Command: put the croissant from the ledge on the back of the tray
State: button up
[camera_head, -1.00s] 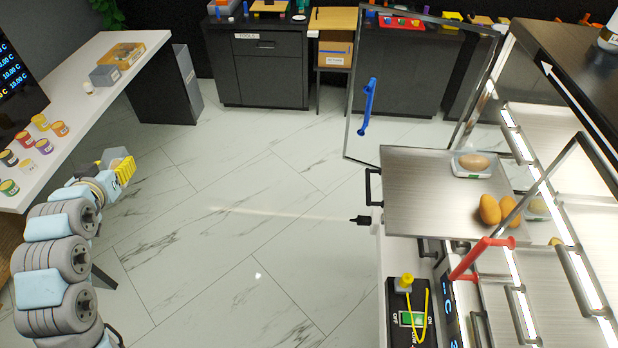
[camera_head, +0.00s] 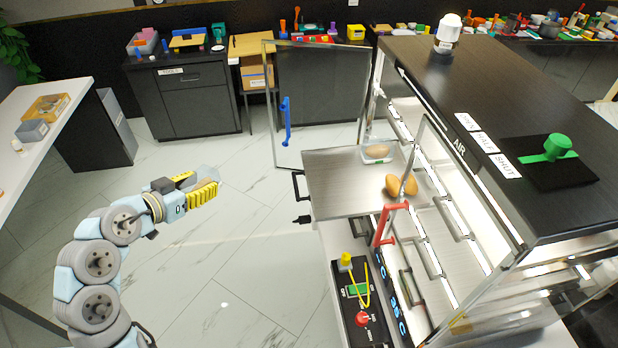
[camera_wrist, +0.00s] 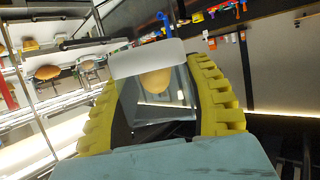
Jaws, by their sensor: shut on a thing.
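My gripper (camera_head: 208,188), with yellow ribbed fingers, is over the open floor to the left of the metal tray. In the wrist view my gripper (camera_wrist: 160,105) is shut on a clear-sided box (camera_wrist: 182,108) with a white edge. A rounded orange-tan piece (camera_wrist: 155,82), perhaps the croissant, shows in that box; its full shape is unclear. The tray (camera_head: 335,195) sticks out from the cabinet. At its back stands a clear box (camera_head: 378,158) with a pale roll. Orange-brown rolls (camera_head: 396,184) lie nearer its right side. The ledge is not clearly identifiable.
A glass door with a blue handle (camera_head: 287,120) stands open behind the tray. A red handle (camera_head: 388,224) rises at the tray's near right. A black switch panel (camera_head: 358,300) lies in front. The floor (camera_head: 240,255) between my arm and the tray is clear.

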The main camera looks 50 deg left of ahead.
jog(key=w+d+r+m+g+h+p, duration=0.1)
jog(key=w+d+r+m+h+p, duration=0.15)
jog(key=w+d+h, duration=0.35)
jog(key=w+d+r+m+h+p, duration=0.1)
jog(key=w+d+r+m+h, duration=0.2)
jog(key=d, duration=0.4)
jog(key=w+d+r+m+g+h+p, duration=0.1)
jog(key=w+d+r+m+h, duration=0.15)
jog(key=w+d+m, duration=0.35)
jog(key=n+p, duration=0.1)
jog(key=p, duration=0.1)
send_over(326, 182)
jog(key=s, duration=0.1)
jog(key=f, duration=0.8)
jog(key=shift+s+d+f, duration=0.1)
jog(key=shift+d+f, duration=0.15)
jog(key=shift+f, duration=0.1)
jog(key=shift+w+a+f, duration=0.15)
jog(key=shift+w+f, duration=0.15)
jog(key=shift+f, duration=0.2)
jog(key=shift+w+a+f, duration=0.15)
jog(key=shift+w+f, duration=0.15)
jog(key=shift+f, duration=1.6)
jog(key=shift+f, duration=0.15)
jog(key=o, duration=1.1)
